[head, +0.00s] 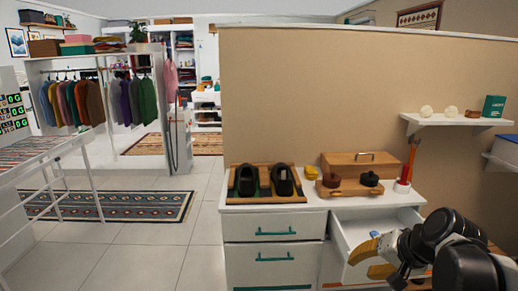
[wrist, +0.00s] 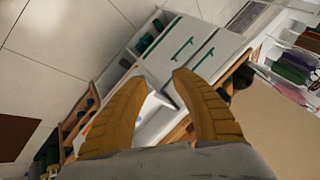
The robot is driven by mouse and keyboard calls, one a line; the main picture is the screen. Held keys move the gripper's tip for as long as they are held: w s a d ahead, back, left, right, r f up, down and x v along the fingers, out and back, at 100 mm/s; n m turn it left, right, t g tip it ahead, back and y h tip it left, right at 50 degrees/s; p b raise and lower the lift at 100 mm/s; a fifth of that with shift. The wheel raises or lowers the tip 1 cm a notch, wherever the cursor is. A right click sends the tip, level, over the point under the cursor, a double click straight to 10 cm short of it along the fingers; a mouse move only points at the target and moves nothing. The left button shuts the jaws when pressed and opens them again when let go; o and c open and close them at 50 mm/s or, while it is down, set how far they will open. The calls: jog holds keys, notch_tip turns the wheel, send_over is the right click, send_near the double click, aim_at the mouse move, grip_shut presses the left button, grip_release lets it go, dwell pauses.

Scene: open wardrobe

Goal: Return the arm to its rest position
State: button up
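My gripper (head: 362,264) is at the lower right of the head view, in front of the pulled-out drawer (head: 352,226) of the white cabinet. Its two orange-tan fingers stand apart with nothing between them. In the wrist view my gripper (wrist: 158,82) also shows both fingers spread and empty, with the tilted white cabinet (wrist: 190,45) beyond them. My dark arm links come in from the lower right corner of the head view and hide part of the cabinet's right side.
A wall shelf (head: 455,121) is above right.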

jog(key=s+a+n+h, duration=0.1)
jog(key=s+a+n, duration=0.2)
jog(key=s, duration=0.4)
jog(key=s+a+n+h, duration=0.2)
jog(key=s+a, duration=0.1)
jog(key=s, duration=0.4)
jog(key=shift+s+a+r+n, duration=0.2)
jog(key=shift+a+r+n, duration=0.1)
jog(key=shift+n, duration=0.1)
jog(key=shift+r, duration=0.1)
